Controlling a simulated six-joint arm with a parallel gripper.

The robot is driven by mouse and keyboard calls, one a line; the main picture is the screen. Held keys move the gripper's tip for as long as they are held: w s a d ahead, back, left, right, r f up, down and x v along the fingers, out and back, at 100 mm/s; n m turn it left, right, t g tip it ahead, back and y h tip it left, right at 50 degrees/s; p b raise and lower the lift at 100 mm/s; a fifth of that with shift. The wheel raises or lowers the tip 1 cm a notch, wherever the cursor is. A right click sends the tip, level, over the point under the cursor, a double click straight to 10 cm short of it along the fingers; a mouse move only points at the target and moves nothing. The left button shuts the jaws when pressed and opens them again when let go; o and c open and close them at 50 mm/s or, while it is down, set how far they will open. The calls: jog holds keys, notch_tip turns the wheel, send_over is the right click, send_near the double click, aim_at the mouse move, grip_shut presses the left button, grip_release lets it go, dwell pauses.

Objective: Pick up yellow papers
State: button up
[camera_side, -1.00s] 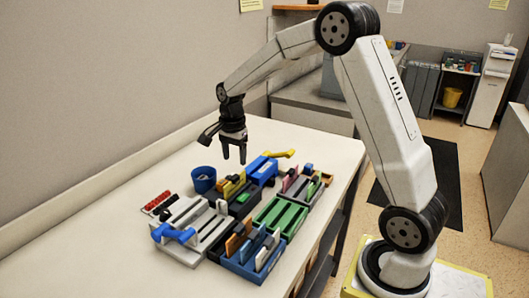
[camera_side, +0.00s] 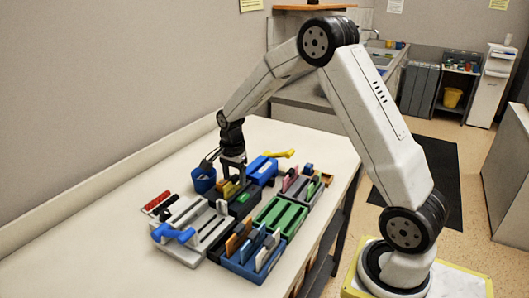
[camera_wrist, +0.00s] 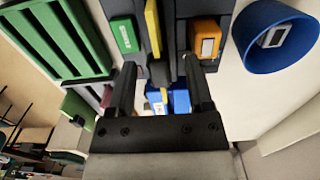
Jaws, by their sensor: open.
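The yellow papers (camera_side: 228,189) stand upright in a dark tray (camera_side: 243,210), and my gripper hides part of them in the side view. In the wrist view the yellow papers (camera_wrist: 152,28) show as a thin upright strip, with a small yellow piece lower between the fingers. My gripper (camera_side: 237,178) points down at the tray, very low over the papers. In the wrist view my gripper (camera_wrist: 160,74) is open, one finger on each side of the strip's line. I cannot tell whether a finger touches the papers.
A blue cup (camera_side: 203,181) stands close beside the tray. A green slotted tray (camera_side: 281,215), a blue tray (camera_side: 241,266) with upright cards and a grey tray (camera_side: 190,252) with a blue handle crowd the front. The table at the left front (camera_side: 90,250) is clear.

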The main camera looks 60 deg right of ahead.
jog(key=shift+f, duration=0.4)
grip_shut()
